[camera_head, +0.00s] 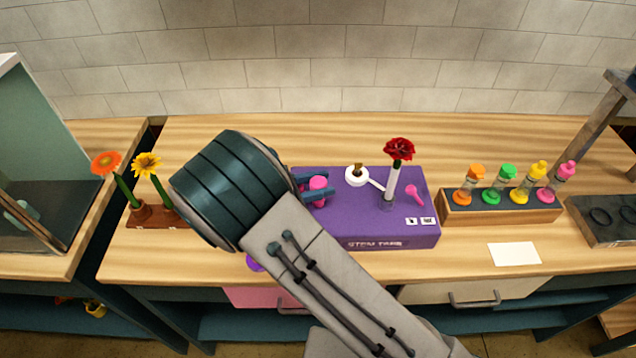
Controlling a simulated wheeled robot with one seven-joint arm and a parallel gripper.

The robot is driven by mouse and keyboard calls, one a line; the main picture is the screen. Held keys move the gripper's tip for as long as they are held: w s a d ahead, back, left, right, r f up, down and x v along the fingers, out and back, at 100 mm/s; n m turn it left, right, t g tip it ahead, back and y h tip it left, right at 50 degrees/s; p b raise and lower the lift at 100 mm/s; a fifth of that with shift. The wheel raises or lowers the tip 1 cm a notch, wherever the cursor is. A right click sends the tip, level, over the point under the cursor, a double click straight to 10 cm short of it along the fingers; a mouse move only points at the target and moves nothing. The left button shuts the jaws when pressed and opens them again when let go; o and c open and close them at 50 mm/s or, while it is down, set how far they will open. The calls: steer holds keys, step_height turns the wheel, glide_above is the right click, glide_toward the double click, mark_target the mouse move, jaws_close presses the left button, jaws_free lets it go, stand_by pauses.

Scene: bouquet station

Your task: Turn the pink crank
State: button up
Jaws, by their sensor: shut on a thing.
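A purple box marked "STEM TAPE" (360,215) stands on the wooden counter. My gripper (318,185) reaches over its left part, with dark blue fingers closed around a pink crank (318,183). Only a rounded pink part of the crank shows between and beside the fingers; the rest is hidden by my gripper and arm. A smaller pink lever (413,193) sits on the right part of the box top and is apart from my gripper.
A white round piece with an arm (357,176) and a red flower in a clear holder (397,152) stand on the box. A rack of coloured bottles (500,205) is to the right. Orange and yellow flowers (146,164) stand left. A white card (514,254) lies in front.

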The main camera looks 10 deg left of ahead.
steer(key=o, duration=0.9)
steer(key=shift+o, duration=0.2)
steer(key=shift+n+t, duration=0.3)
steer(key=shift+t, duration=0.1)
